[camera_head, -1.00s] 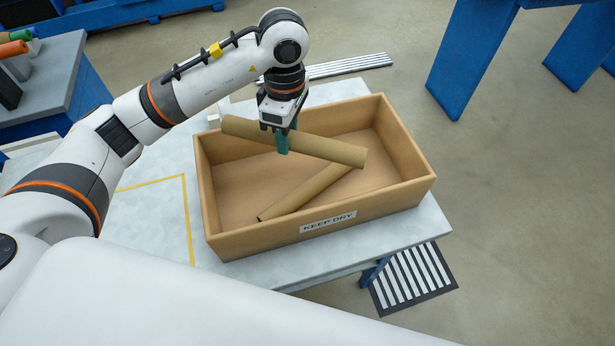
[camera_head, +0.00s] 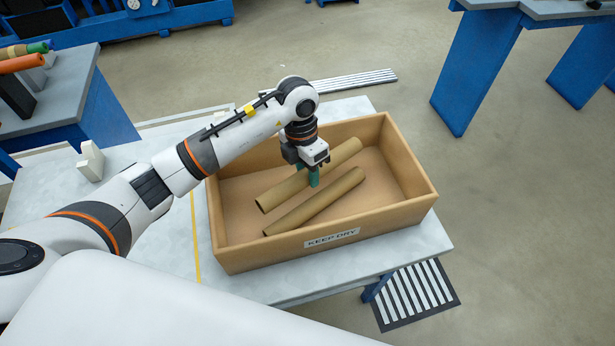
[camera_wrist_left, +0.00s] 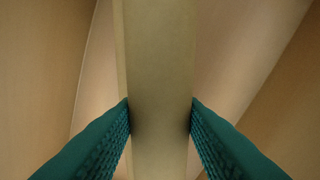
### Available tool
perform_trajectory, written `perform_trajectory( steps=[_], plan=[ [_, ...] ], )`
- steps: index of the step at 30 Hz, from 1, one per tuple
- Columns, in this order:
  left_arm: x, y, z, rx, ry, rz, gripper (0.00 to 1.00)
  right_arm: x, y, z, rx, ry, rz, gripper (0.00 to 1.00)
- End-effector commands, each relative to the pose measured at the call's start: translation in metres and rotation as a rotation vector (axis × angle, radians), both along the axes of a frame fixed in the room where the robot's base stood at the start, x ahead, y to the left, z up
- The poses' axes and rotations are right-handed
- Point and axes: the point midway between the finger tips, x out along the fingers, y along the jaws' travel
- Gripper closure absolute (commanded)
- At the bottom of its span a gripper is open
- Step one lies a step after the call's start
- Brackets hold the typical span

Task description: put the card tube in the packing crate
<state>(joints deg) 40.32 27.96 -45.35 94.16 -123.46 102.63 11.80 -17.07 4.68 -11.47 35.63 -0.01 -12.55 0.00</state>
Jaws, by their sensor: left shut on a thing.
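The packing crate (camera_head: 268,254) is a tan open box with a "KEEP DRY" label on its front wall. My left gripper (camera_head: 313,178), with green fingers, reaches down into it and is shut on a brown card tube (camera_head: 280,193). In the left wrist view the held card tube (camera_wrist_left: 157,50) runs between the two fingers (camera_wrist_left: 160,115), pressed from both sides. The held tube is low inside the crate walls; I cannot tell whether it touches the floor. A second card tube (camera_head: 318,202) lies on the crate floor in front, roughly parallel. My right gripper is out of view.
The crate stands on a pale table (camera_head: 300,281) with a yellow line (camera_head: 194,240) to its left. A small white block-like object (camera_head: 91,160) stands at the table's left. A grey bench (camera_head: 75,75) with coloured rolls is at the far left. Open floor lies to the right.

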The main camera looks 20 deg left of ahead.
Motion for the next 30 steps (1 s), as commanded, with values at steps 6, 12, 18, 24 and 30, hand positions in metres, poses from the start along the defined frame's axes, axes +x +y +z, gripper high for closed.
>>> perform_trajectory(
  steps=[6, 12, 18, 24, 30],
  plan=[
    [-0.001, 0.000, -0.029, 0.001, 0.003, 0.001, 0.88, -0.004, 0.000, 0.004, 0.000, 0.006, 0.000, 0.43],
    [0.000, 0.000, -0.030, 0.000, 0.000, -0.001, 0.88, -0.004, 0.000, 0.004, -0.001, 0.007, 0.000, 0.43],
    [0.000, 0.000, -0.036, 0.001, 0.000, -0.001, 0.88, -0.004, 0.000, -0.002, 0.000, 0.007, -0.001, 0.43],
    [0.000, 0.000, -0.042, 0.002, 0.000, -0.001, 0.88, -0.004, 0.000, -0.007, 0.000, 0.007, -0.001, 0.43],
    [-0.002, 0.000, -0.044, 0.002, 0.005, -0.002, 0.57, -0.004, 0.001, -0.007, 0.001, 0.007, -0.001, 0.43]
  ],
)
